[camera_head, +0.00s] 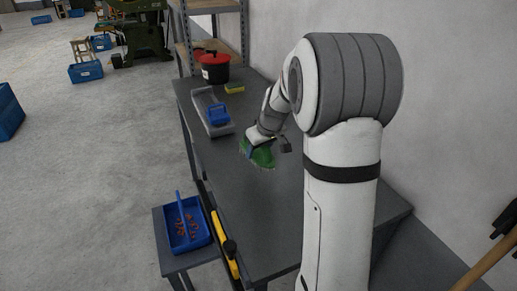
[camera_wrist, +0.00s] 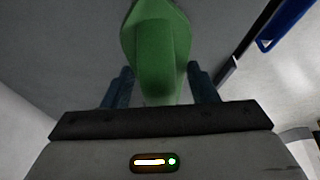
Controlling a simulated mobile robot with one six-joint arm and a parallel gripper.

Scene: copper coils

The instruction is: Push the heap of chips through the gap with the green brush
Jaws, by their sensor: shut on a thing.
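My gripper (camera_head: 262,140) is over the middle of the grey bench. In the wrist view its two dark fingers (camera_wrist: 162,88) stand on either side of the green brush (camera_wrist: 155,45) and are shut on it. In the head view the brush (camera_head: 259,155) hangs below the gripper, close to the bench top; I cannot tell whether it touches. No heap of chips shows on the bare bench top; my arm hides part of it. Several copper-coloured pieces (camera_head: 181,228) lie in a blue handled tote (camera_head: 203,237) below the bench's left edge. I cannot clearly make out the gap.
A dark strip (camera_head: 205,195) and a yellow bar with a black knob (camera_head: 223,243) run along the bench's left edge. A grey tray with a blue piece (camera_head: 207,105), a yellow sponge (camera_head: 235,88) and a red pot (camera_head: 215,70) stand at the far end. The bench middle (camera_head: 225,160) is clear.

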